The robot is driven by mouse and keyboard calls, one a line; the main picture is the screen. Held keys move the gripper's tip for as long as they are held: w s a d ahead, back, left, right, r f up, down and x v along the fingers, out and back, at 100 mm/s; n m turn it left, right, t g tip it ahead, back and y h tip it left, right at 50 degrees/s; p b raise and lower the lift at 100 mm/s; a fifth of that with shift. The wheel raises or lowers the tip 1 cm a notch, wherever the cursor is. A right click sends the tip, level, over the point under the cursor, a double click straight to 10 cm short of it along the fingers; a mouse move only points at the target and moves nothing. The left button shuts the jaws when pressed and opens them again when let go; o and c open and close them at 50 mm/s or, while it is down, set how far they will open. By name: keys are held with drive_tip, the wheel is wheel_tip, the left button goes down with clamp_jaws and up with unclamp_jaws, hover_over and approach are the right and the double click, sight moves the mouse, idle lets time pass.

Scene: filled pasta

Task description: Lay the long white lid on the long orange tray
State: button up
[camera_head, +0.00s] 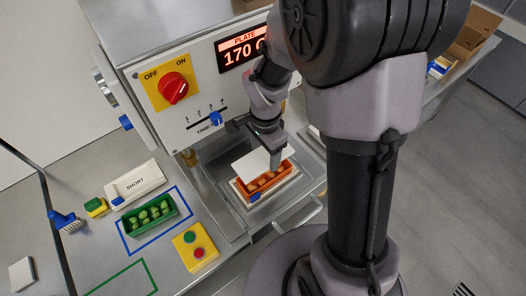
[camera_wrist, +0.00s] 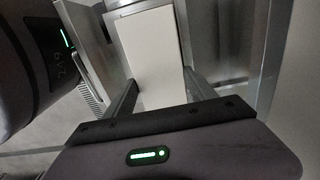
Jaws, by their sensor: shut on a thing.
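The long white lid (camera_head: 252,164) is held in my gripper (camera_head: 274,152) above the orange tray, tilted in the picture and covering part of it. The orange tray (camera_head: 268,186) holds orange filled pasta and sits in a light-coloured holder in the machine's recess; its near side and some pasta show below the lid. In the wrist view the lid (camera_wrist: 155,50) is a plain pale panel between the fingers of my gripper (camera_wrist: 162,82), which are shut on it. The tray is hidden there.
The machine panel with a red knob (camera_head: 174,88) rises behind the recess. An empty green outline lies in front.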

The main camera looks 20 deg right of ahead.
sight(266, 169)
drive_tip(key=shift+d, duration=0.2)
wheel_tip(266, 169, down, 5)
drive_tip(key=b, duration=0.4)
drive_tip(key=shift+r+b, duration=0.2)
drive_tip(key=shift+b, duration=0.2)
drive_tip(key=shift+f, duration=0.1)
drive_tip(key=shift+f+b, duration=0.15)
drive_tip(key=shift+b, duration=0.2)
drive_tip(key=shift+f+b, duration=0.6)
drive_tip(key=shift+b, duration=0.05)
idle(0.4)
